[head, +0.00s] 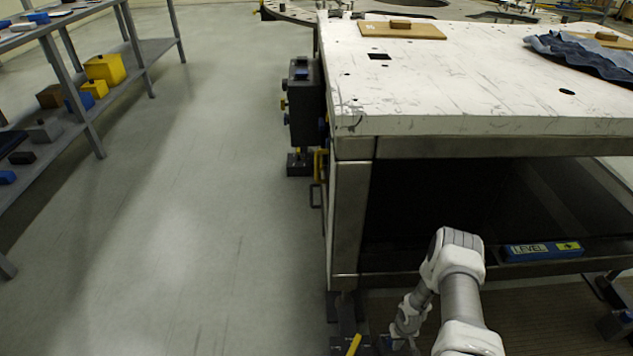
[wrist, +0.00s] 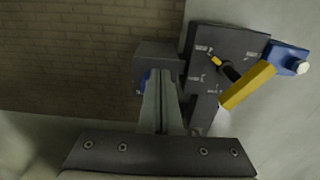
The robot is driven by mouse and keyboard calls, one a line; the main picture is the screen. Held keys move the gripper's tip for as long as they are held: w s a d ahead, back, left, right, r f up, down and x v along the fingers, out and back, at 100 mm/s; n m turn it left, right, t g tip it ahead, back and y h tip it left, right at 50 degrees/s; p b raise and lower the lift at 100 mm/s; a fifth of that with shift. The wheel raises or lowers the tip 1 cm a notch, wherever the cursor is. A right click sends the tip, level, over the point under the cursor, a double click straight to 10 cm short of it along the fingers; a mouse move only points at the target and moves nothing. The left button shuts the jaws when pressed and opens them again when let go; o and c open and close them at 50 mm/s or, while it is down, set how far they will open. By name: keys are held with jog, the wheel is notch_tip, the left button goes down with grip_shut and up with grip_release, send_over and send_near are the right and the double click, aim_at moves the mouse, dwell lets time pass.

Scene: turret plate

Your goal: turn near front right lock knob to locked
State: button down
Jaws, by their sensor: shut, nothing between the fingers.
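In the wrist view my gripper (wrist: 161,76) is shut and empty, its two fingers side by side. Its tips overlap a dark grey block (wrist: 152,57) with a little blue at its left; I cannot tell whether they touch. Just right of the fingers is a dark panel (wrist: 225,45) with small white labels. On it is a dark knob (wrist: 232,71) with a yellow pointer (wrist: 215,61) slanting up-left. I cannot tell which label is the locked one. In the head view my arm reaches down at the table's near side, and the fingertips cannot be made out.
A yellow bar (wrist: 248,85) with a blue end (wrist: 289,57) stands out close to the panel. Open floor (head: 200,220) lies left, before a grey shelf rack (head: 150,50).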

jog(key=shift+f+b, duration=1.15)
jog(key=shift+f, duration=0.2)
jog(key=shift+w+d, duration=0.15)
jog(key=shift+w, duration=0.35)
jog(key=shift+s+r, duration=0.1)
jog(key=shift+s, duration=0.3)
jog(key=shift+r, duration=0.15)
notch_tip(320, 180, up, 6)
jog(key=p, duration=0.4)
jog(key=shift+s+f, duration=0.1)
jog(key=shift+f, duration=0.1)
